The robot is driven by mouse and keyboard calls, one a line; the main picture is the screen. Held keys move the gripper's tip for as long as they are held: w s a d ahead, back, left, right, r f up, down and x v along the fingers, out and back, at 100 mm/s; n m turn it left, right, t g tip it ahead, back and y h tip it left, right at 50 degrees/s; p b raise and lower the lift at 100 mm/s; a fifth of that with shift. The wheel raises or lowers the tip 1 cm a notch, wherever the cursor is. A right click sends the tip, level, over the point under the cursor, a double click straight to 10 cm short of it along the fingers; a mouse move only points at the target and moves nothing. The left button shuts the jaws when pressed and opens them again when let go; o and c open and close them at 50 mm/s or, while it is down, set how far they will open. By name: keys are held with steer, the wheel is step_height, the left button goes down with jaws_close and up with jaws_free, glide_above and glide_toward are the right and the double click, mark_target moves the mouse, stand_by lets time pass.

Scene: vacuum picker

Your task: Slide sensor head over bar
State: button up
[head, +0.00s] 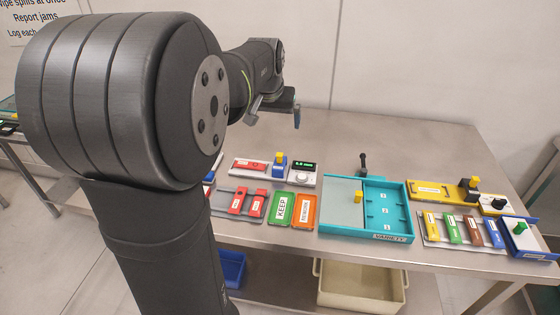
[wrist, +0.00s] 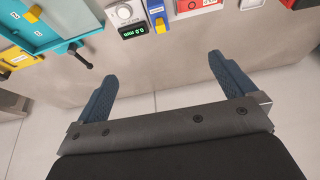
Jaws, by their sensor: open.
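A small measuring station (head: 240,177) stands at the back of the table. A red bar with a white label (head: 250,166) lies on it. A blue block with a yellow top (head: 280,164), which looks like the sensor head, stands just right of the bar. In the wrist view the block (wrist: 157,18) is at the top edge, with the red bar (wrist: 188,4) beside it, partly cut off. My gripper (head: 275,117) is in the air above the table's back edge. In the wrist view its blue fingers (wrist: 160,78) are spread wide, empty and apart from the block.
A display with green digits (head: 304,167) adjoins the block. In front lie two red bars on a tray (head: 228,209), a green KEEP tray (head: 281,224) and an orange tray (head: 304,225). A teal tray (head: 407,184) with a black lever (head: 363,160) stands right. The back of the table is clear.

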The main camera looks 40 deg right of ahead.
mark_target(280, 156)
steer(key=shift+v, duration=1.05)
steer(key=shift+f, duration=0.2)
steer(key=c, duration=0.5)
steer(key=x, duration=0.4)
steer(key=shift+w+d+f, duration=0.2)
steer(key=shift+w+d, duration=0.15)
steer(key=c, duration=0.9)
steer(key=shift+o, duration=0.2)
steer(key=x, duration=1.7)
steer(key=shift+f, duration=0.1)
jaws_close()
